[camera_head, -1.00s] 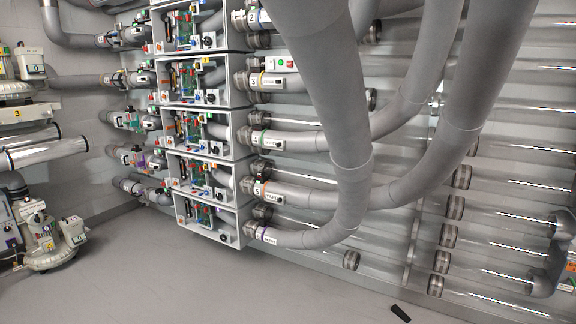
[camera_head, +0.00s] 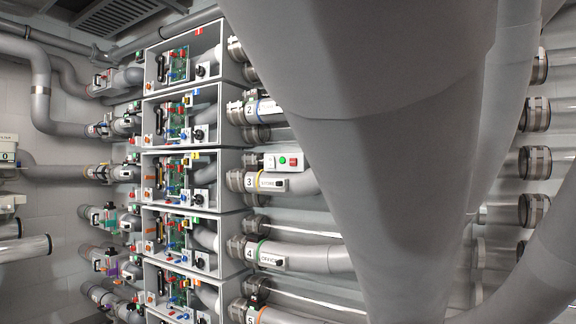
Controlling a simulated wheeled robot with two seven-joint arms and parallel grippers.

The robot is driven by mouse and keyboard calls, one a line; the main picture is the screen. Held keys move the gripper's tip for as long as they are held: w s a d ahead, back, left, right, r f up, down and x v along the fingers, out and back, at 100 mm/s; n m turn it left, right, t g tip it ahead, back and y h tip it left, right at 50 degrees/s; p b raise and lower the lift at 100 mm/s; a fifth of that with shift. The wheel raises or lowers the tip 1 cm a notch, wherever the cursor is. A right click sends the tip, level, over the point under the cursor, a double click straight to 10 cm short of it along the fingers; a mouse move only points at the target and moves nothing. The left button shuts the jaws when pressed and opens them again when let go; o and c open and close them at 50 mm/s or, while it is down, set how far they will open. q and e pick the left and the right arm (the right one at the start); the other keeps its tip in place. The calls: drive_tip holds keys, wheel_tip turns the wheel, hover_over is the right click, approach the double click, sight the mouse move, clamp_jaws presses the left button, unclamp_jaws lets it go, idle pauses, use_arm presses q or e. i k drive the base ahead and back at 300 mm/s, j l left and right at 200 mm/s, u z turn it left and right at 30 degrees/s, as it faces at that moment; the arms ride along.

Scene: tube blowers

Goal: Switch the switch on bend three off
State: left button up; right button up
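Bend three is the grey pipe bend with the label 3 (camera_head: 262,182) and a yellow band, right of the stack of open boxes. A small white switch box (camera_head: 284,162) with a green and a red button sits on top of it. Whether the switch is on or off cannot be told at this size. The bend's right part is hidden behind a large grey pipe. Neither of my grippers is in view.
A large grey pipe (camera_head: 350,150) fills the middle foreground. Bend two (camera_head: 262,110) lies above and bend four (camera_head: 280,256) below. Open boxes with circuit boards (camera_head: 183,117) are stacked at left-centre. Several clamped pipe ends (camera_head: 535,163) line the right.

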sight(271, 163)
drive_tip(key=i+j+z, duration=0.1)
drive_tip(key=i+j, duration=0.45)
drive_tip(key=i, duration=0.25)
drive_tip(key=i+j+z, duration=0.1)
drive_tip(key=i+j, duration=0.5)
drive_tip(key=i, duration=0.15)
